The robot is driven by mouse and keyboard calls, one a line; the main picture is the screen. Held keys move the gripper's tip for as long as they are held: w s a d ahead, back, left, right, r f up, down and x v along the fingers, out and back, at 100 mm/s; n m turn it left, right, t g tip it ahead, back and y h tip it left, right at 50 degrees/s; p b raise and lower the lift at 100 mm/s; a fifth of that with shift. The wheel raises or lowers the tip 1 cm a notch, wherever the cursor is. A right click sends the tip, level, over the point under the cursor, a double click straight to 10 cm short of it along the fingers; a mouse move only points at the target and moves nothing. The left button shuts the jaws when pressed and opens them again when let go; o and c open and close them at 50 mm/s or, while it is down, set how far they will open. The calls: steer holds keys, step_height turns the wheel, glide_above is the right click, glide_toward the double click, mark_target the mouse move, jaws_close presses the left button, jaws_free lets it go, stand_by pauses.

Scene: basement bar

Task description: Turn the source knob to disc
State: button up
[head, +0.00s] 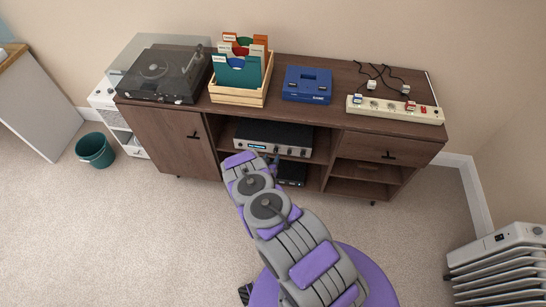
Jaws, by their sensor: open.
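A silver-fronted amplifier (274,138) sits on the open middle shelf of the brown cabinet. Its front has a small lit display (257,146) at the left and several knobs (292,151) toward the right. The knob labels are too small to read, so I cannot tell which is the source knob or where it points. My arm reaches up from the bottom. My gripper (276,161), small and dark, is open just in front of the amplifier's lower front edge, near the middle. I cannot tell whether it touches a knob. It and the arm hide part of the front.
A black box (291,174) sits on the shelf below the amplifier. A turntable (165,73), wooden record crate (240,95), blue case (307,85) and power strip (395,110) stand on the cabinet top (335,112). A heater (500,262) stands at right, a green bin (95,150) at left.

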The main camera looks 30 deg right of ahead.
mark_target(275, 152)
steer(key=shift+b+x, duration=0.4)
steer(key=shift+x, duration=1.75)
steer(key=shift+s+d, duration=0.1)
steer(key=shift+r, duration=0.1)
steer(key=shift+c, duration=0.4)
jaws_close()
